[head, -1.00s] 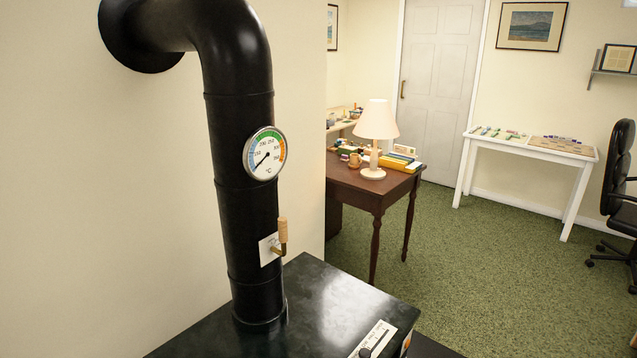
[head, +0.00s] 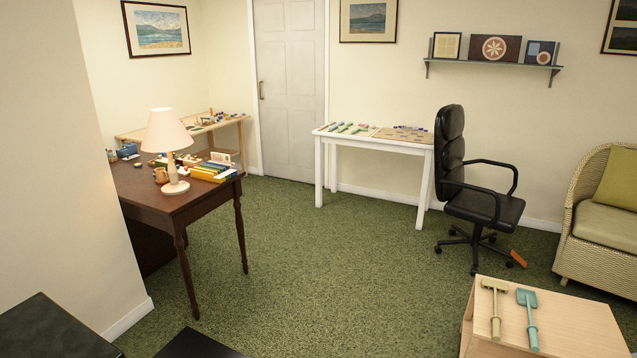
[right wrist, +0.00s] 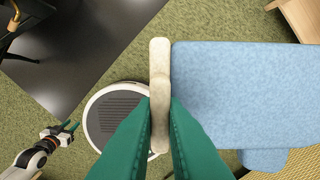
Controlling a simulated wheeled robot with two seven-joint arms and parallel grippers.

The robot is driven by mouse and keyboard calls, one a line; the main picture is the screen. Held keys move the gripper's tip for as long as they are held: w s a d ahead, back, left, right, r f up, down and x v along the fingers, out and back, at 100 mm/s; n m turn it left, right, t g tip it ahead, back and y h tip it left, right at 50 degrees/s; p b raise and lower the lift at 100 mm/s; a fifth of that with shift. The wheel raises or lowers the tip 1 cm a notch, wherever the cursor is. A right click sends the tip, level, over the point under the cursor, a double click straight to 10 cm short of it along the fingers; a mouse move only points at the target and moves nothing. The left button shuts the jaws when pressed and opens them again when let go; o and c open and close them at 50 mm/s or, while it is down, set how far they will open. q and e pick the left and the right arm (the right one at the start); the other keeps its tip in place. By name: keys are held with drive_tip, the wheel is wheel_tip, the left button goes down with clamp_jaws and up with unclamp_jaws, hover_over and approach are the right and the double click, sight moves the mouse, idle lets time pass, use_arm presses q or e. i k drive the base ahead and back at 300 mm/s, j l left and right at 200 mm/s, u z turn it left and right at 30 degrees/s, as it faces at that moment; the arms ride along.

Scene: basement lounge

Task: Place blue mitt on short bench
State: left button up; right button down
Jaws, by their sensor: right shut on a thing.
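The blue mitt (right wrist: 240,90), with a cream cuff (right wrist: 159,70), fills the right part of the right wrist view. My right gripper (right wrist: 159,125) is shut on its cuff, with green fingers on both sides, and holds it above the green carpet. My left gripper (right wrist: 69,127) shows at the lower left of the right wrist view, its fingers apart and empty. Neither gripper shows in the head view. A low light-wood piece (head: 580,323) stands at the lower right of the head view; I cannot tell if it is the short bench.
A wicker sofa (head: 585,245), black office chair (head: 480,205), white table (head: 380,142) and brown desk (head: 150,202) stand around. The carpet (head: 330,270) in the middle is clear.

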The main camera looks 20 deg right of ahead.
sight(589, 328)
drive_tip(key=i+l+z, duration=0.15)
drive_tip(key=l, duration=0.3)
drive_tip(key=i+l+z, duration=0.15)
drive_tip(key=l, duration=0.35)
drive_tip(key=i+l+z, duration=0.15)
drive_tip(key=l, duration=0.3)
drive_tip(key=i+l+z, duration=0.15)
drive_tip(key=l, duration=0.25)
drive_tip(key=i+l+z, duration=0.15)
drive_tip(key=l, duration=0.25)
drive_tip(key=i+l+z, duration=0.15)
drive_tip(key=i+l, duration=0.15)
